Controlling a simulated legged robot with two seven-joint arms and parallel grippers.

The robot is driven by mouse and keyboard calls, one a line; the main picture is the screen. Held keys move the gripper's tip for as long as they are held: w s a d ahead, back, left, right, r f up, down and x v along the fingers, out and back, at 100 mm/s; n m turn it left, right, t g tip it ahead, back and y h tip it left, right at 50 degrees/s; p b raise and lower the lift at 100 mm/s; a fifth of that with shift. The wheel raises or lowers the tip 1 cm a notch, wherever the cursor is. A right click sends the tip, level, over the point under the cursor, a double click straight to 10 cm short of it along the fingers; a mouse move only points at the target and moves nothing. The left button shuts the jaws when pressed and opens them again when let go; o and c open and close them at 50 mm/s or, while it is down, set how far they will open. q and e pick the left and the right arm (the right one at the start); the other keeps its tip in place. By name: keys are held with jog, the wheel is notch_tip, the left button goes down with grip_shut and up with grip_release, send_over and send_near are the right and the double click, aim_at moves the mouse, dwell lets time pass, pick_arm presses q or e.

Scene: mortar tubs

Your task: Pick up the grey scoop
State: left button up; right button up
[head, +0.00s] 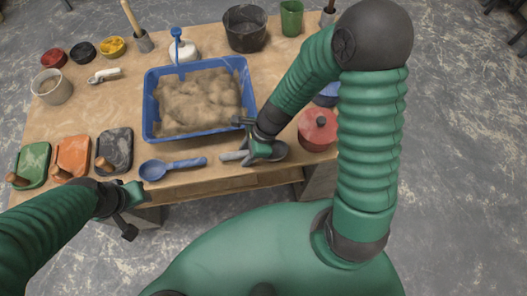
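The grey scoop (278,151) lies near the front edge of the wooden table, its handle (232,156) pointing left. My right gripper (252,157) is low over the scoop, where the handle meets the bowl, and hides that part. I cannot tell whether its fingers are open or shut on the scoop, which looks to be resting on the table. My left gripper (136,196) is in front of the table edge, away from the scoop; its finger opening cannot be made out.
A blue tub (147,106) of sand-coloured material stands behind the scoop. A blue scoop (172,167) lies to the left and a red lidded pot (318,128) stands to the right. Green, orange and dark trowel-like tools (72,155) lie at the left. A small light scoop (104,76) lies farther back.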

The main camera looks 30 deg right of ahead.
jog(key=shift+a, duration=0.1)
jog(key=c, duration=0.5)
grip_shut()
dwell(0.5)
